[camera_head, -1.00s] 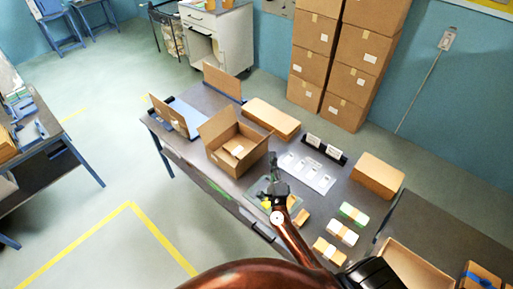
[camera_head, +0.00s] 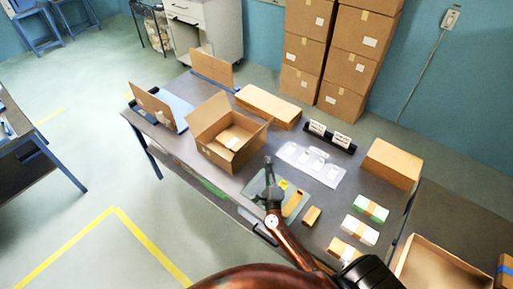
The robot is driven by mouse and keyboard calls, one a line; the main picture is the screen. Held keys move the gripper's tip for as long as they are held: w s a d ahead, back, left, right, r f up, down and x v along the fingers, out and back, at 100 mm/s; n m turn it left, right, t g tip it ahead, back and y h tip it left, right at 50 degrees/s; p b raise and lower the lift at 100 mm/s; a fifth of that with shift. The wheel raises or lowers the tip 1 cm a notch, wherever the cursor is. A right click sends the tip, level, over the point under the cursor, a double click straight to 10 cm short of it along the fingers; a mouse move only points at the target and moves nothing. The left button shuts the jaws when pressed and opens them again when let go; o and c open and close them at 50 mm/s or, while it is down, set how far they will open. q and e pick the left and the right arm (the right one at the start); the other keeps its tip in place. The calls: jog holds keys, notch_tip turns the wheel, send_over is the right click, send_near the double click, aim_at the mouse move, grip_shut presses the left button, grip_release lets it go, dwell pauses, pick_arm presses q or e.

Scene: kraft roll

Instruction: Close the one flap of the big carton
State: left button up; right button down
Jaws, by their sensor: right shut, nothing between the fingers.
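The big carton (camera_head: 216,153) stands open on the grey table, left of its middle. A tan package (camera_head: 235,138) lies inside it. Its back-left cardboard panel (camera_head: 206,113) rises above the opening; I cannot tell for sure which panel is the one flap. My right gripper (camera_head: 268,163) is shut and empty. It is to the right of the carton's near corner, apart from it in the picture, above a greenish mat. My left gripper is not in view.
The table (camera_head: 180,148) also carries a flat closed box (camera_head: 268,106), a white tray (camera_head: 310,165), a black label holder (camera_head: 330,136), a brown box (camera_head: 391,164) and several small packs. Upright boards stand behind and left of the carton. Stacked cartons (camera_head: 345,65) are by the wall.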

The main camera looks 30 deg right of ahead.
notch_tip(320, 180, down, 3)
jog(key=b, duration=0.1)
send_near(260, 130)
jog(key=w+d, duration=0.1)
jog(key=d, duration=0.2)
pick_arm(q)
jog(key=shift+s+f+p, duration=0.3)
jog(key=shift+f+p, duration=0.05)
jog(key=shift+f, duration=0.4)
pick_arm(e)
jog(key=shift+w+a+r, duration=0.3)
jog(key=shift+w+r, duration=0.05)
jog(key=shift+w, duration=0.2)
jog(key=shift+w+a+r, duration=0.35)
jog(key=shift+w, duration=0.2)
jog(key=shift+w+a+r, duration=0.3)
jog(key=shift+w+r, duration=0.05)
jog(key=shift+w, duration=0.2)
